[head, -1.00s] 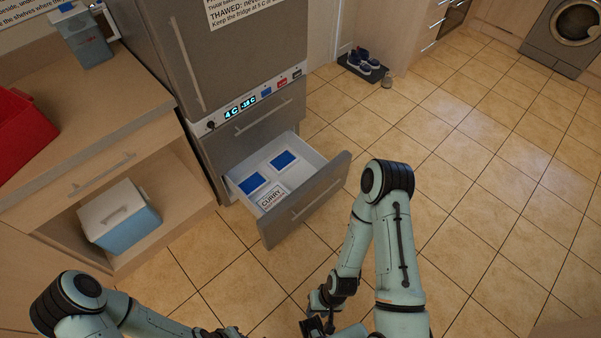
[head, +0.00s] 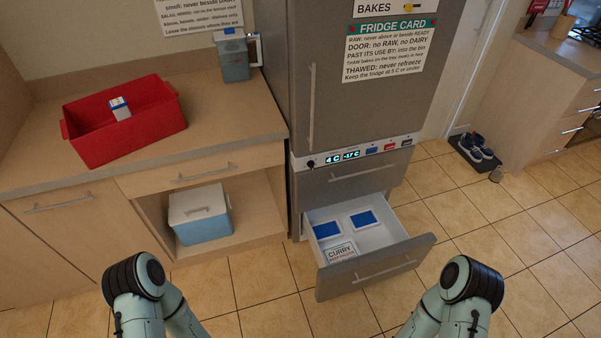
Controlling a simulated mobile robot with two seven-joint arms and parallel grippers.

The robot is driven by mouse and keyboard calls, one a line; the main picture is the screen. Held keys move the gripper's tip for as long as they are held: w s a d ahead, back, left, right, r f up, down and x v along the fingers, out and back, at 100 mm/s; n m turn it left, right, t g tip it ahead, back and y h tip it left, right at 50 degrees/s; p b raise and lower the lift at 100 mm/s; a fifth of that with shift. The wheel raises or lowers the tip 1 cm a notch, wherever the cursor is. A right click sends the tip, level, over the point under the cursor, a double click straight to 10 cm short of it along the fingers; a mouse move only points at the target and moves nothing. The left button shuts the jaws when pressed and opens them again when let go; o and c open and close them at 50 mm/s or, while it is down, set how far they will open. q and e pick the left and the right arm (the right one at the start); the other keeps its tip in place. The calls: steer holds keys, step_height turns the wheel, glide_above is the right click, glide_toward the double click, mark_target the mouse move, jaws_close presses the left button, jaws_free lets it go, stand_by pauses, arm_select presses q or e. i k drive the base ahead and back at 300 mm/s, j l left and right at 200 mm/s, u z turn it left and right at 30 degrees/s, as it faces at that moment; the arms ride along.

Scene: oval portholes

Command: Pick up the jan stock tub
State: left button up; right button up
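No label naming the jan stock tub can be read. The open freezer drawer (head: 384,234) holds two blue-topped items, one on the left (head: 327,230) and one on the right (head: 363,220). A white box labelled CURRY (head: 341,253) lies in front of them; its smaller print is not legible. A small white and blue carton (head: 120,108) stands in the red crate (head: 150,128) on the counter. Both my arms come in at the bottom, but neither gripper is in view.
The fridge-freezer (head: 365,120) has its upper door shut and its drawer pulled out over the floor. A blue cool box (head: 202,228) sits on the shelf under the counter (head: 215,120). Shoes (head: 478,147) lie on a mat at right. The tiled floor by the drawer is clear.

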mark_target(119, 106)
steer(key=u, duration=1.25)
steer(key=i+u, duration=0.3)
steer(key=i+l+u, duration=0.15)
steer(key=i+u, duration=0.15)
steer(key=i, duration=0.05)
